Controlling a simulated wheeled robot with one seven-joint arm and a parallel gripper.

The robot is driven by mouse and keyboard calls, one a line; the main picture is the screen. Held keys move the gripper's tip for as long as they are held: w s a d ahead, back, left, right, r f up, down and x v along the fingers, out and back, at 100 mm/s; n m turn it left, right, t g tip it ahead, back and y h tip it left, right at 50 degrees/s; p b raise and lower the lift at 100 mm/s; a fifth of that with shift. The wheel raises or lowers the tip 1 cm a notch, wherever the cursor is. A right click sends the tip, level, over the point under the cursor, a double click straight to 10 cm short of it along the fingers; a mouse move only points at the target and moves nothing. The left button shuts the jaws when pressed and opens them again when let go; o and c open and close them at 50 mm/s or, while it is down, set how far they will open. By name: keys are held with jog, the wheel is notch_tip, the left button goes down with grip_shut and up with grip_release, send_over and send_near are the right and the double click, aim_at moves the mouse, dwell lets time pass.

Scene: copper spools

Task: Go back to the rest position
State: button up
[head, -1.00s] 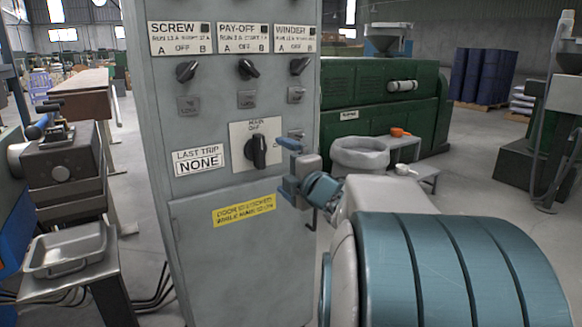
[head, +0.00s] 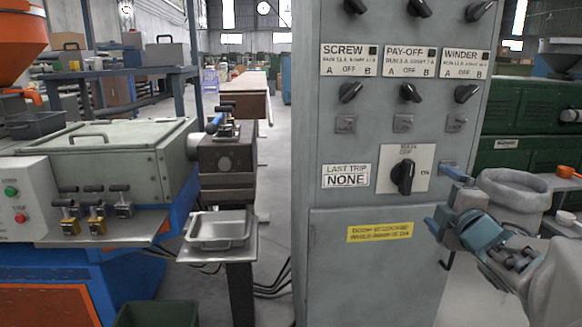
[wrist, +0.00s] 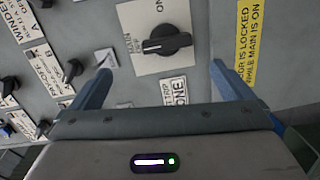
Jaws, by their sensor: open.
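My gripper (head: 446,198) is open and empty in front of the right part of the grey control cabinet (head: 335,265), just right of the main switch (head: 404,176). In the wrist view my gripper (wrist: 160,70) has its blue fingers spread, with the black main switch (wrist: 167,44) beyond and between them. A gap seems to separate the fingers from the switch. In the head view the switch handle stands upright, toward the "MAIN OFF" lettering; "ON" is at its right. My forearm reaches in from the lower right.
Left of the cabinet are a metal tray (head: 219,229) on a small stand and an orange-and-blue machine with a green-grey cover (head: 102,155). A grey bin (head: 513,196) and green machine (head: 530,150) stand to the right. Open floor shows between stand and cabinet.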

notch_tip(320, 180, up, 5)
jog(key=s+a+m+g+h+p, duration=0.1)
jog(key=a+m+g+h+p, duration=0.1)
jog(key=m+p, duration=0.45)
jog(key=s+a+r+m+g+y+p, duration=0.1)
jog(key=s+a+r+m+g+p, duration=0.1)
jog(key=s+a+m+g+p, duration=0.3)
jog(key=s+a+r+m+g+y+p, duration=0.2)
jog(key=s+a+m+g+p, duration=0.3)
jog(key=s+a+p, duration=0.6)
jog(key=s+g+p, duration=0.2)
jog(key=s+p, duration=0.1)
jog(key=p, duration=0.2)
jog(key=shift+s+a+r+g, duration=0.3)
jog(key=shift+a+r, duration=0.05)
jog(key=shift+r, duration=0.05)
